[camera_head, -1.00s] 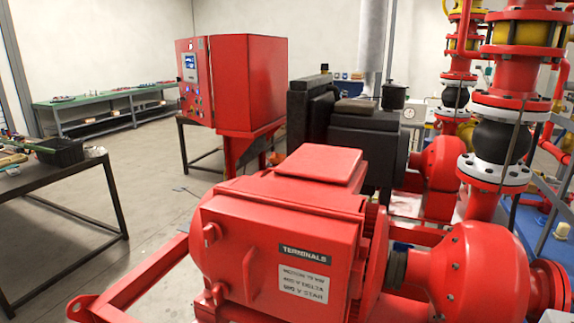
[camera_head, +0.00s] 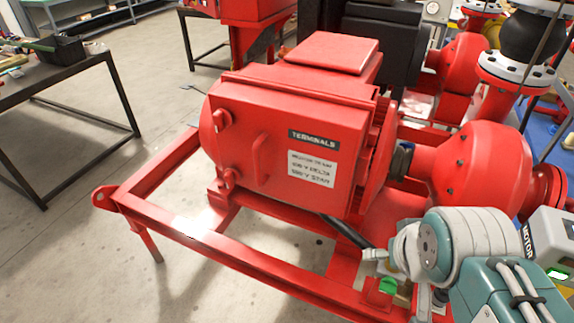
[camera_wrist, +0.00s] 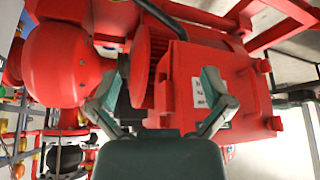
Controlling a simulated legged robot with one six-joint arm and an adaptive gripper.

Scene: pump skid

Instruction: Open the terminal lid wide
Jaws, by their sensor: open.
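The terminal lid (camera_head: 240,175) is the red front panel of the motor's terminal box, marked TERMINALS, with a white label beneath. It looks shut. A red bar handle (camera_head: 263,155) stands near its middle, and two knobs or clamps (camera_head: 223,118) sit along its left edge. In the wrist view the box appears turned over, with the lid's white label (camera_wrist: 199,92) partly behind a fingertip. My gripper (camera_wrist: 160,95) is open and empty, its fingers spread across the view of the motor and box.
A red skid frame (camera_head: 190,238) runs in front of and below the box. The red pump casing (camera_head: 483,165) is at the right, near my arm. A dark cable (camera_head: 345,232) hangs below the box. A workbench (camera_head: 60,85) stands at left, with open floor between.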

